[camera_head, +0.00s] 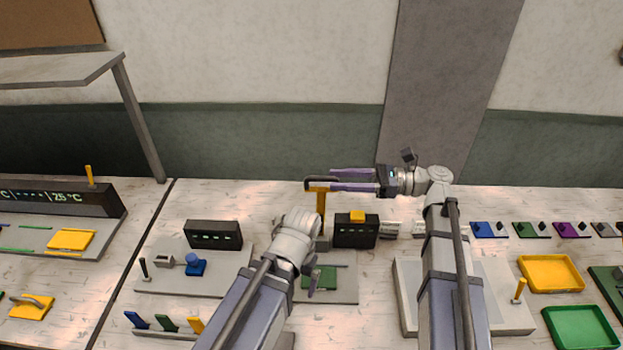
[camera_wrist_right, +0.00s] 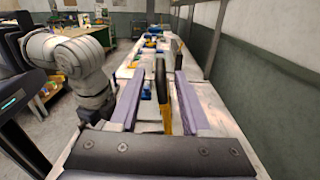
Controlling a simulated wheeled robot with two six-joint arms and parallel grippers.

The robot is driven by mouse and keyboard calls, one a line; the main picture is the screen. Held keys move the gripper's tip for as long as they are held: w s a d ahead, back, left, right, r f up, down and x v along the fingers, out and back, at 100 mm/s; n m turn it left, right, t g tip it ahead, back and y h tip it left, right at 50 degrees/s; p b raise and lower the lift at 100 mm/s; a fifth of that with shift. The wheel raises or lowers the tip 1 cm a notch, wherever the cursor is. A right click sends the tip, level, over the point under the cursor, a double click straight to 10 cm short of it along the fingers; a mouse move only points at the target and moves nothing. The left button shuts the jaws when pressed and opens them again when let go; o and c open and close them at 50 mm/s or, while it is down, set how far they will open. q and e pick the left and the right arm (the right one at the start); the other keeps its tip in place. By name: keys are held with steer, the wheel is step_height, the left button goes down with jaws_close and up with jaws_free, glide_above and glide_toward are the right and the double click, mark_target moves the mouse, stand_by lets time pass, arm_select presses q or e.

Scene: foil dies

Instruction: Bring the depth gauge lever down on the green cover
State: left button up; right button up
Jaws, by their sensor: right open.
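The depth gauge lever (camera_head: 320,208) is a yellow upright arm with a dark handle bar at its top. It stands behind a small plate bearing the green cover (camera_head: 322,277). My right gripper (camera_head: 331,179) is open, with its purple fingers level at the lever's top. In the right wrist view, the lever's dark handle (camera_wrist_right: 161,82) and yellow arm lie between the two open fingers, apart from both. My left arm's wrist hangs in front of the lever's base and hides part of the plate. A bit of my left gripper (camera_head: 314,284) shows over the green cover; its jaws are unclear.
A dark display box with a yellow button (camera_head: 357,217) stands right of the lever. Another dark display box (camera_head: 213,235) and a blue knob (camera_head: 196,266) are at left. Yellow (camera_head: 550,273) and green (camera_head: 581,328) trays lie at right. The wall is behind the bench.

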mark_target(313, 180)
steer(key=a, duration=0.6)
steer(key=shift+a, duration=0.4)
jaws_close()
stand_by(1.1)
